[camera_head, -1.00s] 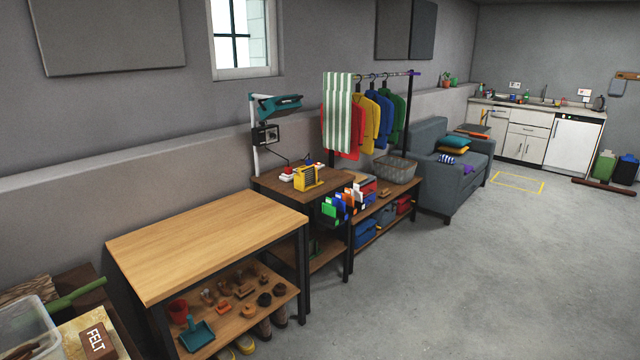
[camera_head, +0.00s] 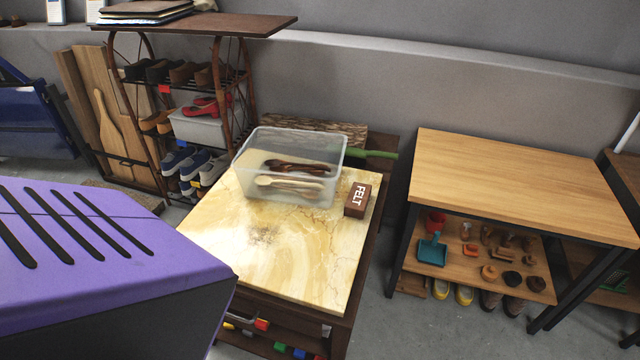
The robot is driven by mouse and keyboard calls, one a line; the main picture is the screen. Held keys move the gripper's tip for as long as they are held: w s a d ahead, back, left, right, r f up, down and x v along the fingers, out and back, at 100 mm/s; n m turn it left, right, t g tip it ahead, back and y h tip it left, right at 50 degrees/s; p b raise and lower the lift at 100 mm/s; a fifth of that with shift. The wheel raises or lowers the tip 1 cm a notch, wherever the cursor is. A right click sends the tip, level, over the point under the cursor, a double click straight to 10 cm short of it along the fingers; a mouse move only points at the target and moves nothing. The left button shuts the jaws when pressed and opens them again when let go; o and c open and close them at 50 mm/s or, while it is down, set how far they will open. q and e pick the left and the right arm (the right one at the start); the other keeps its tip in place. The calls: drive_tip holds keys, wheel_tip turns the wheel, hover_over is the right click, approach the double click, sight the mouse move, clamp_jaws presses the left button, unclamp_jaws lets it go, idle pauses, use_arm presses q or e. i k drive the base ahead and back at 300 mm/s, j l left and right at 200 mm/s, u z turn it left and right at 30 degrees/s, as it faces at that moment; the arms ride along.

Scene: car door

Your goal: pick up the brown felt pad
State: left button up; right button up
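The brown felt pad (camera_head: 357,199) is a small brown block with "FELT" in white on it. It lies on the right part of a low table with a yellow marbled top (camera_head: 290,262), near that top's right edge. It sits just right of a clear plastic bin (camera_head: 290,200), with a small gap between them. Nothing covers it. Neither of my grippers shows in the head view.
The clear bin holds dark and light wooden utensils (camera_head: 290,183). A large purple slotted body (camera_head: 110,245) fills the near left. A shoe rack (camera_head: 195,85) stands behind on the left. A wooden workbench (camera_head: 515,185) stands right, with floor between it and the low table.

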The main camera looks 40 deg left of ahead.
sight(355, 206)
drive_tip(key=i+l+u, duration=0.15)
drive_tip(key=u, duration=0.3)
drive_tip(key=i+l+u, duration=0.1)
drive_tip(key=l+u, duration=0.15)
drive_tip(key=u, duration=0.25)
drive_tip(key=l+u, duration=0.25)
drive_tip(key=u, duration=0.2)
drive_tip(key=i, duration=0.05)
